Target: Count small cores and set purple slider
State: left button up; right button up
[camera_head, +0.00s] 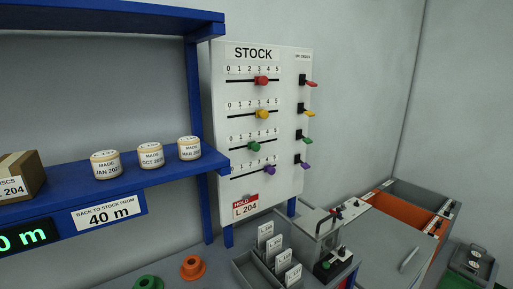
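The purple slider (269,169) is on the lowest track of the white STOCK board (288,185). It sits toward the right, high-number end of its 0 to 5 scale; I cannot read its exact number. An orange flanged core (193,268) stands on the grey bench below the shelf. A green core (148,283) is beside it, cut off by the bottom edge. I cannot tell which cores count as small. Neither of my grippers is in view.
Red (261,81), yellow (262,113) and green sliders (254,146) sit above, with coloured levers to their right. A blue shelf (130,178) holds three labelled rolls and a box. A grey card tray (249,268), a clamp device and orange-grey bins stand right.

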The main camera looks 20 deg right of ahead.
aim_at(270, 170)
jog(key=k+l+u, duration=0.15)
jog(key=k+u, duration=0.5)
jog(key=k, duration=0.2)
